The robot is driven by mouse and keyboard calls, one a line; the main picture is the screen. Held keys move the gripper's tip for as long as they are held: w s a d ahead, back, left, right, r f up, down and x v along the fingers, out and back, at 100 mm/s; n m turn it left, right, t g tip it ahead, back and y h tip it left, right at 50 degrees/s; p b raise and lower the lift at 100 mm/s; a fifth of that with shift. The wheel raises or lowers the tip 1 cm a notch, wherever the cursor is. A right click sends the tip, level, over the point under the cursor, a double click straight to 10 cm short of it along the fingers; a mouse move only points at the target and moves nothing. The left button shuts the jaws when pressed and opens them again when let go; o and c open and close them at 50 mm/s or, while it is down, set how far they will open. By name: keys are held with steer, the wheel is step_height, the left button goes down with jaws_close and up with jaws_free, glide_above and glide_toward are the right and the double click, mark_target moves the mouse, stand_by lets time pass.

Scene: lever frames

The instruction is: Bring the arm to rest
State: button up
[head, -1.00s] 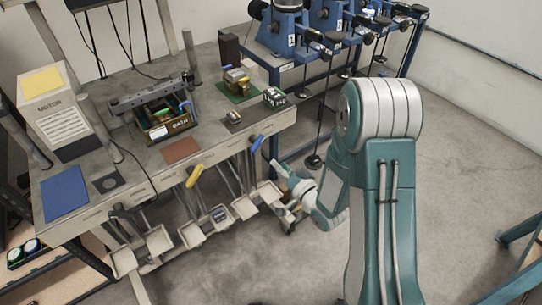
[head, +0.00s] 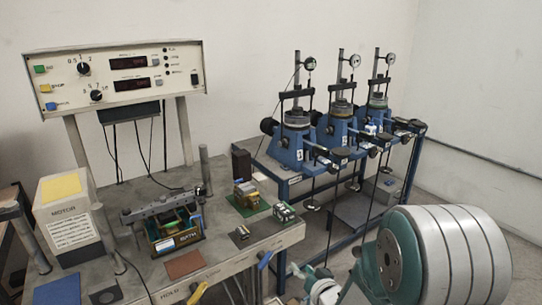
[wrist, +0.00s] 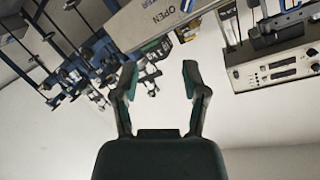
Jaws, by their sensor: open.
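My gripper (wrist: 158,78) shows in the wrist view with its two fingers spread apart and nothing between them. The wrist view is upside down, with the bench and machines hanging from the top. In the head view my teal and white arm (head: 435,255) fills the lower right, folded so that its far end lies low by the bench's right front corner. The fingers are not clearly visible there.
The grey workbench (head: 222,262) holds a box of parts (head: 175,232), a motor box (head: 66,215) and a control panel (head: 118,72). Blue lever machines (head: 292,145) stand on a blue frame at the back. Colored levers hang along the bench front, beside my arm.

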steer(key=s+d+r+g+h, duration=0.3)
steer(key=s+d+r+h, duration=0.4)
steer(key=r, duration=0.4)
steer(key=s+r+g, duration=0.2)
steer(key=s, duration=0.8)
steer(key=s+r+n+g, duration=0.1)
steer(key=s+r+g, duration=0.1)
steer(key=s, duration=0.7)
steer(key=shift+s+r+g+y, duration=0.4)
steer(key=shift+g, duration=0.2)
